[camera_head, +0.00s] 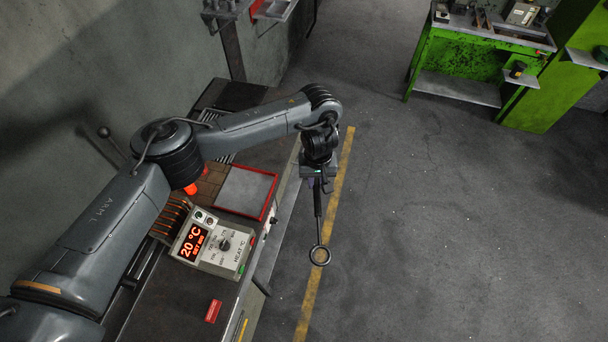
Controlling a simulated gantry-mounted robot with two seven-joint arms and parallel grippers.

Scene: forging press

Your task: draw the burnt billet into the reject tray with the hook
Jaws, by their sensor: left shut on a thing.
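My left gripper (318,176) is shut on the hook (319,226), a dark rod with a ring at its lower end in the picture. The gripper and hook are over the floor side of the bench's right edge, apart from the tray. A grey tray with a red rim (273,196), which looks like the reject tray, lies on the bench left of the gripper and appears empty. A glowing orange-red piece (191,189) shows beneath my left arm's elbow; I cannot tell whether it is the billet. My right gripper is not in view.
A heater control box (215,243) reading 20 °C stands in front of the tray, beside coils (170,217). A red label (213,311) lies on the bench. A green workbench (470,62) stands far right. The floor right of the yellow line is clear.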

